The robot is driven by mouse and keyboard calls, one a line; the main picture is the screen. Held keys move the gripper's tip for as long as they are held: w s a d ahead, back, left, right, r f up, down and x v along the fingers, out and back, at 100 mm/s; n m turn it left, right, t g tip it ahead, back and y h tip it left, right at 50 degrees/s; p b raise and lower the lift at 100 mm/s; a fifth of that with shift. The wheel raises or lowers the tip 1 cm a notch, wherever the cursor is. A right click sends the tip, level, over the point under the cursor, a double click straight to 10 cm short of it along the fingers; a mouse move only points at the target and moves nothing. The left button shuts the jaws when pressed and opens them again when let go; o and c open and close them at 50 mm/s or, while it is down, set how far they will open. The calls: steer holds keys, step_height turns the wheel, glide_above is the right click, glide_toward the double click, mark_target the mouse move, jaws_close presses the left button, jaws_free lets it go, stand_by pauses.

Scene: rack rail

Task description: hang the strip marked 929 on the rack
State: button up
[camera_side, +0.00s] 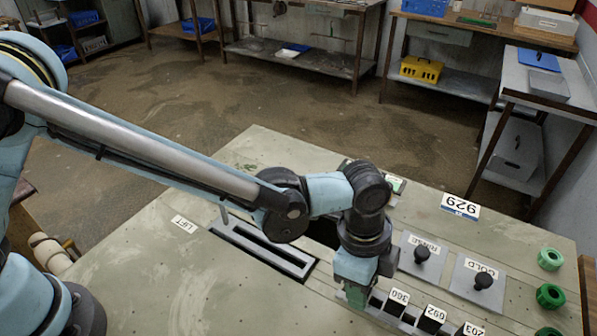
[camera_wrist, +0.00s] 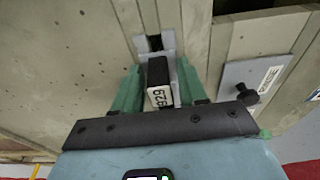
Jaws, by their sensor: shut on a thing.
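My gripper (camera_side: 356,294) points down at the front end of the row of labelled strips in the side view. In the wrist view its two green fingers (camera_wrist: 160,78) are shut on a dark strip with a white label reading 929 (camera_wrist: 160,97). The strip sits between grey walls of a slot holder (camera_wrist: 154,43). In the side view my gripper hides this strip. I cannot tell whether it is still seated in the holder or raised. A sign reading 929 (camera_side: 460,207) stands at the back right of the bench. I cannot clearly identify the rack.
Strips marked 360 (camera_side: 399,297), 692 (camera_side: 435,314) and 203 (camera_side: 471,329) stand right of my gripper. Two plates with black knobs (camera_side: 421,254) (camera_side: 483,281) lie behind them. A grey slotted frame (camera_side: 262,247) lies left. Green rings (camera_side: 550,296) line the right edge. The bench's left front is clear.

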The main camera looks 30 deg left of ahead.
steer(key=shift+f, duration=0.2)
steer(key=o, duration=1)
steer(key=shift+c, duration=0.2)
steer(key=shift+r, duration=3.5)
